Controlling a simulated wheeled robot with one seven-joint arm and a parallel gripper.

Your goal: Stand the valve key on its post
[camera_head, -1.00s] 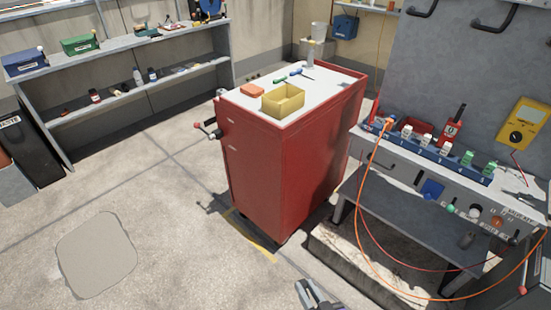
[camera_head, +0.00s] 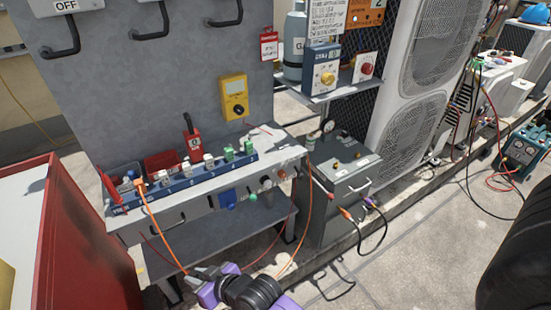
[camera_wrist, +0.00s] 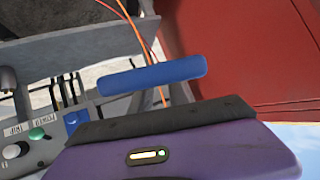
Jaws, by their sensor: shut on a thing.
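My gripper (camera_head: 203,272) shows at the bottom of the head view, in front of the bench. Its purple body also fills the bottom of the wrist view (camera_wrist: 150,114). It is shut on what looks like the valve key, whose blue bar handle (camera_wrist: 152,76) lies crosswise just beyond the dark jaws. The rest of the key is hidden, and I cannot make the key out in the head view. I cannot make out its post in either current view.
The grey bench (camera_head: 215,225) with a blue rack (camera_head: 180,183) stands close ahead. Orange leads (camera_head: 160,235) hang from it near my gripper. The red cabinet (camera_head: 85,250) is at left, a grey box (camera_head: 340,190) and condenser (camera_head: 415,85) at right. Open floor (camera_head: 420,255) lies at lower right.

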